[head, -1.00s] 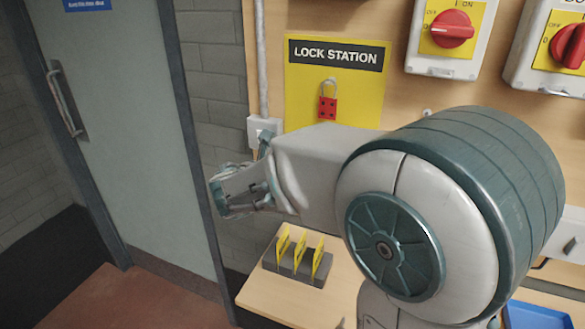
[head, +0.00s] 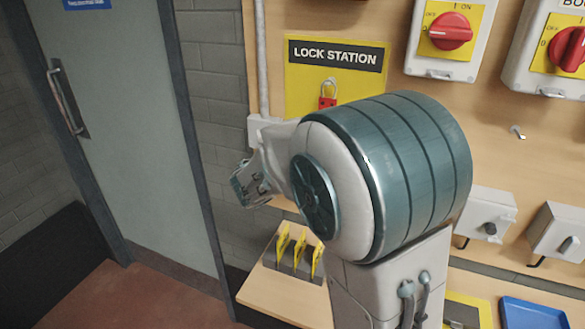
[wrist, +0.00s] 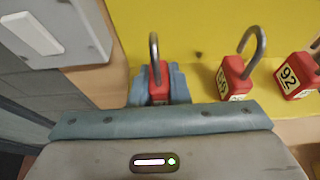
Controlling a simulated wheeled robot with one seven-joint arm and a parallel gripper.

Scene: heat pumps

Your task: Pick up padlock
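In the wrist view, a red padlock (wrist: 159,73) with a grey shackle pointing up shows between the two blue-grey fingers of my gripper (wrist: 160,88). The fingers lie close along both sides of its body, with no clear gap; I cannot tell whether they press on it. Two more red padlocks with number labels, one at the middle right (wrist: 235,78) and one at the right edge (wrist: 296,76), are clear of the fingers. In the head view, my gripper (head: 250,185) is left of my arm, and a red padlock (head: 328,97) shows on the yellow lock station board (head: 303,98).
A white wall box (wrist: 45,38) is close on the left in the wrist view. In the head view, a tag holder (head: 290,262) with yellow tags stands on the shelf below. Red-handled switch boxes (head: 445,40) hang at the upper right. A door (head: 125,130) is at left.

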